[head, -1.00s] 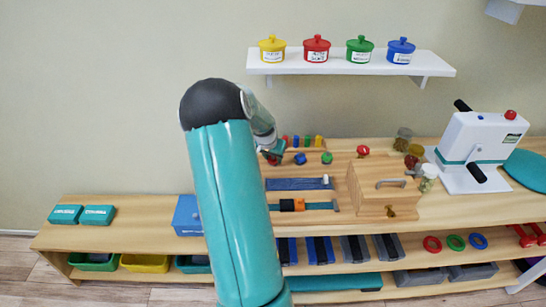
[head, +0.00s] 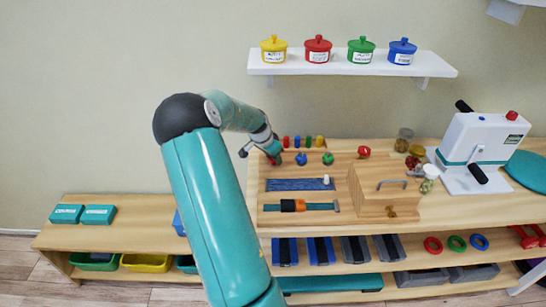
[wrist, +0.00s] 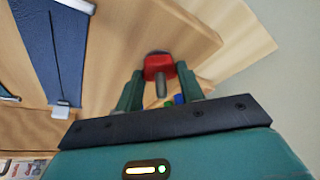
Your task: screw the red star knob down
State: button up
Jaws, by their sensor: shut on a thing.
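The red star knob (wrist: 158,65) is between the fingertips of my gripper (wrist: 160,70) in the wrist view, and the fingers are shut on it. A grey stud (wrist: 161,88) shows at the knob's middle. In the head view my gripper (head: 270,153) is at the left back of the wooden board (head: 340,176). Only a little red of the knob shows there, mostly hidden by my gripper. A blue knob (head: 301,158) and a green knob (head: 328,158) stand in a row to its right. I cannot tell how far down the red knob sits.
Several coloured pegs (head: 297,141) stand close behind the knobs. A blue strip (head: 298,184) and an orange-and-black tool (head: 294,205) lie in front. A wooden box (head: 385,190) with a handle is at the right. A white shelf (head: 350,69) with pots hangs above.

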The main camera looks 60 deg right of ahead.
jog(key=shift+w+d+r, duration=0.1)
jog(key=shift+r, duration=0.05)
jog(key=o, duration=1)
jog(key=v, duration=1.3)
jog(key=shift+r, duration=0.3)
jog(key=shift+w+a, duration=0.1)
jog(key=shift+a, duration=0.1)
